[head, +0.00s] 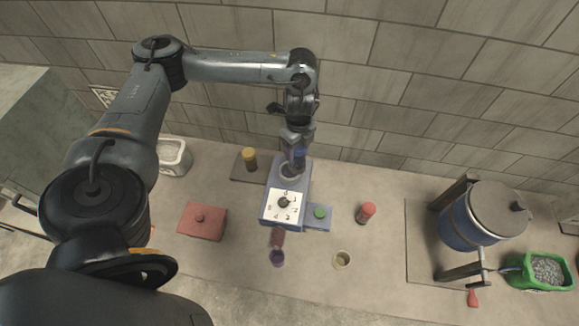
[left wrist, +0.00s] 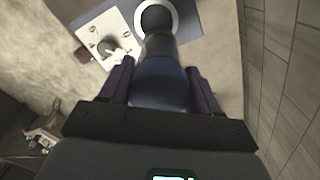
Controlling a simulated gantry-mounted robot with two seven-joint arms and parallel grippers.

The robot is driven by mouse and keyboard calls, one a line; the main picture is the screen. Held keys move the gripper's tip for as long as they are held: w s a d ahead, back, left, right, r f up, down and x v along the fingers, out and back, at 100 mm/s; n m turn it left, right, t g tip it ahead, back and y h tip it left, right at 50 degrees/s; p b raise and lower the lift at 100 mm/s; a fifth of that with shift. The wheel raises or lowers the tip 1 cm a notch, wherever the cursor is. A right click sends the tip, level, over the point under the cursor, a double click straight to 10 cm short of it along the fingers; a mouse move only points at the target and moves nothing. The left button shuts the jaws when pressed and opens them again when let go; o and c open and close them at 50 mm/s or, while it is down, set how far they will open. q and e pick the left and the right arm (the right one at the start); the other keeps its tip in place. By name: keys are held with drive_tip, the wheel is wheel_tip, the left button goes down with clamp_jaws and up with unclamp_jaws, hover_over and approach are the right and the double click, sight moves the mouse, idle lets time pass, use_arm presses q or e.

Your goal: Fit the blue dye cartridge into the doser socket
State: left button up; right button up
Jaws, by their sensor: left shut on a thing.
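My left gripper (head: 297,160) is above the back end of the doser (head: 300,192), pointing down. In the left wrist view the left gripper (left wrist: 160,88) is shut on the blue dye cartridge (left wrist: 160,82), with a finger on each side. The cartridge's dark narrow end points toward the pale ring of the doser socket (left wrist: 177,22) and overlaps it in that view. In the head view the socket (head: 290,171) lies just under the fingers. I cannot tell whether the tip is inside the socket or above it. My right gripper is not in view.
The doser has a white dial (head: 270,212) and a green button (head: 320,212). A blue drum (head: 462,226) stands at the right. The wall is close behind.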

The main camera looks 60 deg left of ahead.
use_arm(q)
wheel_tip(320, 180, down, 7)
drive_tip(key=s+a+b, duration=0.1)
drive_tip(key=a+b, duration=0.1)
drive_tip(key=b, duration=0.1)
drive_tip(key=shift+s+f, duration=0.15)
drive_tip(key=shift+s, duration=0.2)
idle(0.4)
drive_tip(key=shift+f, duration=0.2)
drive_tip(key=o, duration=1.2)
drive_tip(key=shift+r, duration=0.1)
